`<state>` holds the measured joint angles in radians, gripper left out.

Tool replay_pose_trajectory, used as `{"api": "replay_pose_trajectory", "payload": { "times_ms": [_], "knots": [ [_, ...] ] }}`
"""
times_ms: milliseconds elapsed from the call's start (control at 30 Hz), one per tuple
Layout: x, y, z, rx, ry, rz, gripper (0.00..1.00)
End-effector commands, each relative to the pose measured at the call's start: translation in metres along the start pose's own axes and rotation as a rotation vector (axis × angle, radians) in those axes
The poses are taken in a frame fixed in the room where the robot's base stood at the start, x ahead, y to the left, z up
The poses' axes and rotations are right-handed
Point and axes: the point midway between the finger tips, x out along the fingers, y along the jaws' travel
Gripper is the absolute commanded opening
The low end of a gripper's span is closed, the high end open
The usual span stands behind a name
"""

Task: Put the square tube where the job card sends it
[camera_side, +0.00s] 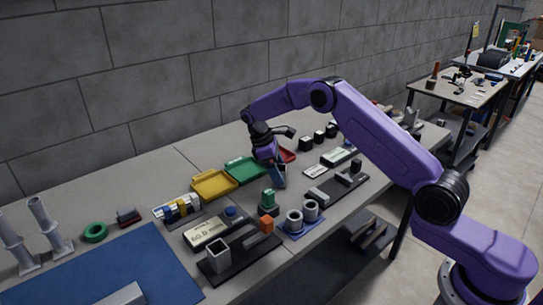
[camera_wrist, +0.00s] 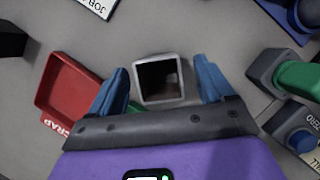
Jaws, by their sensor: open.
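The square tube (camera_wrist: 160,98) stands on the bench with its open square end up, seen from above in the wrist view. My gripper (camera_wrist: 160,85) is open, with one blue finger to the left and one to the right of the tube and a gap on each side. In the side view my gripper (camera_side: 277,176) is low over the bench, in front of the green and red trays, and mostly hides the tube. The job card (camera_wrist: 98,4) is cut off at the top of the wrist view; only part of "JOB" reads. A small white card (camera_side: 316,171) lies to the right.
The red scrap tray (camera_wrist: 70,92) is close on the left in the wrist view. Green (camera_side: 245,170) and yellow (camera_side: 213,184) trays adjoin it. A gauge with a display (camera_side: 207,232), a dark fixture (camera_side: 240,262) and a blue tray with cylinders (camera_side: 304,228) stand nearer the front edge.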

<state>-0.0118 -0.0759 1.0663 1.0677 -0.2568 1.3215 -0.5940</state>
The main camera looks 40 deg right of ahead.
Motion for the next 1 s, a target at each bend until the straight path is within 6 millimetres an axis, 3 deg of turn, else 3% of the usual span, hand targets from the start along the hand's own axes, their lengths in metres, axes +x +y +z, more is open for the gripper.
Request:
{"api": "replay_pose_trajectory", "payload": {
  "times_ms": [433,700,1000],
  "knots": [
    [-0.081,0.0,0.0,0.0,0.004,0.001,0.81],
    [-0.103,0.0,0.0,0.001,0.002,0.001,0.81],
    [-0.109,0.0,0.001,0.0,0.0,-0.001,0.81]
  ]
}}
